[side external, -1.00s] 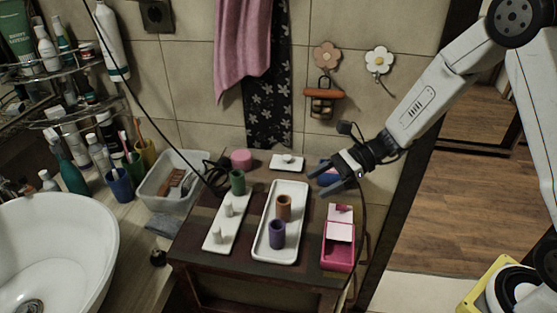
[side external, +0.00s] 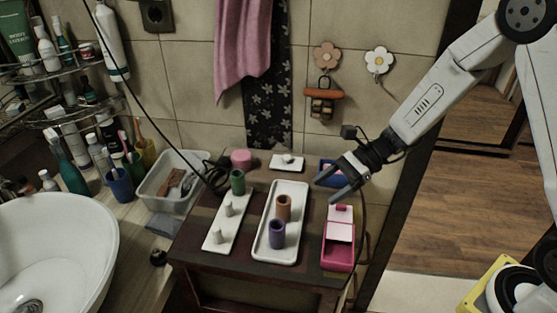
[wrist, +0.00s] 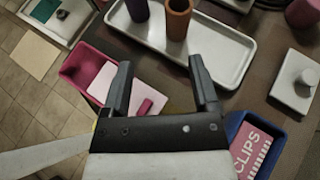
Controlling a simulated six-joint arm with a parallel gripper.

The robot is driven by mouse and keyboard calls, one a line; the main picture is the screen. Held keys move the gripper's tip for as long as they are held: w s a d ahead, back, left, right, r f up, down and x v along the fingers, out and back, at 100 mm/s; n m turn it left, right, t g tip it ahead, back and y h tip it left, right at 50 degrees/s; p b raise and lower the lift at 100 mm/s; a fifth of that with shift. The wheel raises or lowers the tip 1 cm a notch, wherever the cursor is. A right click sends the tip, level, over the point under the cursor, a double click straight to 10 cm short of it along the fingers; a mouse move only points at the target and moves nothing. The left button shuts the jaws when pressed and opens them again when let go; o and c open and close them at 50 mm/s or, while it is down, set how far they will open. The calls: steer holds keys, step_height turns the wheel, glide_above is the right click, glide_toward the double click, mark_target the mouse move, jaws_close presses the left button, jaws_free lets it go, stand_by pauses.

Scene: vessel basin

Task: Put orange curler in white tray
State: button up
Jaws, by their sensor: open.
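The orange curler (side external: 284,207), a brownish-orange open cylinder, stands upright in the white tray (side external: 290,251). A purple curler (side external: 277,234) stands upright in front of it in the same tray. In the wrist view the orange curler (wrist: 177,20) and the purple curler (wrist: 137,8) show at the top, in the white tray (wrist: 232,75). My gripper (side external: 326,188) is open and empty, to the right of the tray and above the table. Its two fingers also show in the wrist view (wrist: 161,88), pointing toward the tray and apart from the curlers.
A pink box (side external: 338,254) stands right of the tray, and a blue box (wrist: 257,144) marked CLIPS sits behind it. A peg board (side external: 213,246) with a green curler (side external: 237,181) is on the left.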

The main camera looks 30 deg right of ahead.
steer(key=s+n+g+h, duration=0.1)
steer(key=s+n, duration=0.1)
steer(key=s+d+f+n+g+h, duration=0.1)
steer(key=s+n+h, duration=0.1)
steer(key=s, duration=0.1)
steer(key=s+d+f+n+g+h, duration=0.1)
steer(key=s+n+h, duration=0.1)
steer(key=n, duration=0.1)
steer(key=shift+s, duration=0.3)
steer(key=s+d+r+n+t+h, duration=0.1)
steer(key=s+d+n+t+h, duration=0.2)
steer(key=n, duration=0.9)
steer(key=d+h, duration=0.3)
steer(key=h, duration=0.1)
steer(key=shift+r+n, duration=0.3)
steer(key=shift+r, duration=0.1)
